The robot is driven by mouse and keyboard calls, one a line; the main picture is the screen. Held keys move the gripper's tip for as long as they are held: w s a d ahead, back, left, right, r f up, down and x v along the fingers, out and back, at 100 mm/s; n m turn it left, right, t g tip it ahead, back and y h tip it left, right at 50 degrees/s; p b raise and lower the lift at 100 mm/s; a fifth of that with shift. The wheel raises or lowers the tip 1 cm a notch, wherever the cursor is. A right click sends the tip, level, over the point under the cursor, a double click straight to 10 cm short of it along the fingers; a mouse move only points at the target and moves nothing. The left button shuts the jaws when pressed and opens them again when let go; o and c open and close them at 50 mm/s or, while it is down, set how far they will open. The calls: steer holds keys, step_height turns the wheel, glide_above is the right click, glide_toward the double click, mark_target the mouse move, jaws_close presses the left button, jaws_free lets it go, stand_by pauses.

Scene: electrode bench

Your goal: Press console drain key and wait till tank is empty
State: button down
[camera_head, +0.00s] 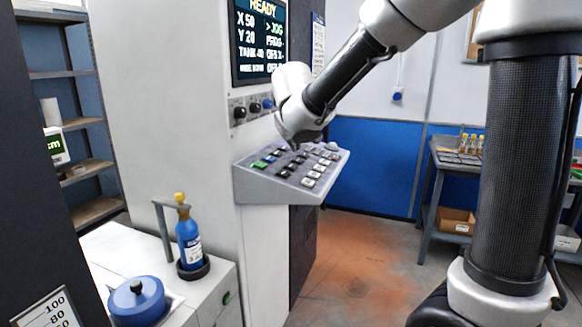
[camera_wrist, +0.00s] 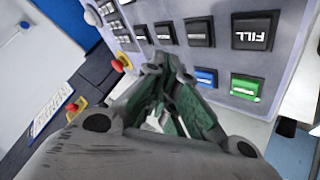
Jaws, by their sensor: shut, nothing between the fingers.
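The sloped grey console (camera_head: 250,185) juts from the white machine and carries rows of dark and pale keys plus a green one. In the wrist view, an upside-down black FILL key (camera_wrist: 252,32), a green key (camera_wrist: 245,87) and a blue key (camera_wrist: 205,78) show. I cannot read a drain label. My gripper (camera_wrist: 172,62) is shut and empty, its tips over or near the dark keys left of the blue one; contact cannot be told. In the head view my wrist hides the fingertips. The screen (camera_head: 259,40) shows READY and a TANK line, perhaps 48.
Knobs (camera_head: 253,107) sit above the console. A red button on yellow (camera_wrist: 122,63) is left of the fingers in the wrist view. A blue bottle (camera_head: 188,240) and blue lidded pot (camera_head: 138,300) stand at lower left. Floor (camera_head: 350,250) right of the machine is clear.

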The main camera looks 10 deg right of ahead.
mark_target(290, 166)
steer(key=shift+w+a+f, duration=0.1)
steer(key=shift+a+f, duration=0.05)
steer(key=shift+f, duration=0.6)
steer(key=shift+w+a+f, duration=0.1)
steer(key=shift+f, duration=0.65)
stand_by(0.3)
steer(key=shift+f, duration=0.35)
steer(key=shift+a+f, duration=0.15)
steer(key=shift+f, duration=0.25)
stand_by(0.5)
steer(key=shift+r, duration=0.8)
steer(key=shift+r, duration=0.1)
steer(key=shift+s+d+r, duration=0.1)
steer(key=shift+d+r, duration=0.05)
steer(key=shift+r, duration=0.6)
steer(key=shift+s+d+r, duration=0.1)
steer(key=shift+d+r, duration=0.1)
steer(key=shift+r, duration=0.5)
steer(key=shift+s+d+r, duration=0.1)
steer(key=shift+d+r, duration=0.05)
steer(key=shift+r, duration=0.75)
